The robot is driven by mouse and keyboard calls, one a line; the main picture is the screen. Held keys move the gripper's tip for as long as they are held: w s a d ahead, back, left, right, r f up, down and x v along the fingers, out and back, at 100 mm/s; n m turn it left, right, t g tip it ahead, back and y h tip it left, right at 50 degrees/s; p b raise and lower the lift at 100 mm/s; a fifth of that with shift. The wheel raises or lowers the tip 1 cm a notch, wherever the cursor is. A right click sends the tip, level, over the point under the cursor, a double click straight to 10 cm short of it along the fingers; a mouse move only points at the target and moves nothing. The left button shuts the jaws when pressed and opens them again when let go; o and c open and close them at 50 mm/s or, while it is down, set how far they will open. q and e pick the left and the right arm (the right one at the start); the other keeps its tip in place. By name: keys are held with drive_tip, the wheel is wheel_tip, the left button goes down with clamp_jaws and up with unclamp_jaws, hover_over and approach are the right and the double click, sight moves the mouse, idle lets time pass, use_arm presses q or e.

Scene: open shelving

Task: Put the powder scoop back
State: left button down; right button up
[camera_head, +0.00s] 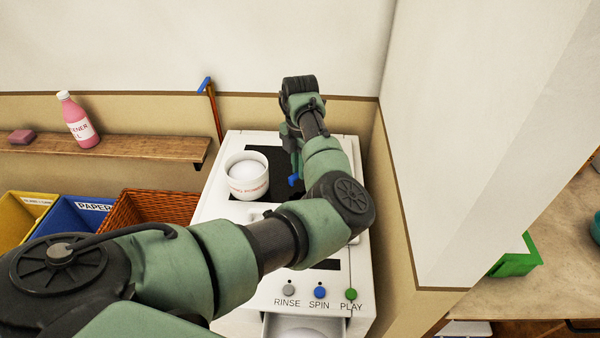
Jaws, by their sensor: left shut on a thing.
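The white powder tub (248,187) with red lettering stands on the left of the white washing machine's top and holds white powder. My left arm reaches over the machine. Its gripper (297,168) points down just right of the tub, above the dark panel, and is partly hidden by my own arm. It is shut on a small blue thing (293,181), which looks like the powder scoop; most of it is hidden. The scoop is apart from the tub in the picture. I cannot tell its height above the machine. My right gripper is not in view.
The machine front has RINSE, SPIN and PLAY buttons (320,292) above an open drawer (305,325). A wall shelf (150,149) holds a pink bottle (78,120). A blue-topped stick (212,105) leans at the wall. Bins (160,207) stand left; a wall closes the right.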

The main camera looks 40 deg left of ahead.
use_arm(q)
drive_tip(key=shift+f, duration=1.35)
drive_tip(key=c, duration=1.4)
unclamp_jaws()
drive_tip(key=shift+c, duration=0.2)
wheel_tip(320, 180, up, 11)
drive_tip(key=shift+f+b, duration=0.1)
drive_tip(key=shift+b, duration=1.15)
drive_tip(key=shift+r, duration=0.65)
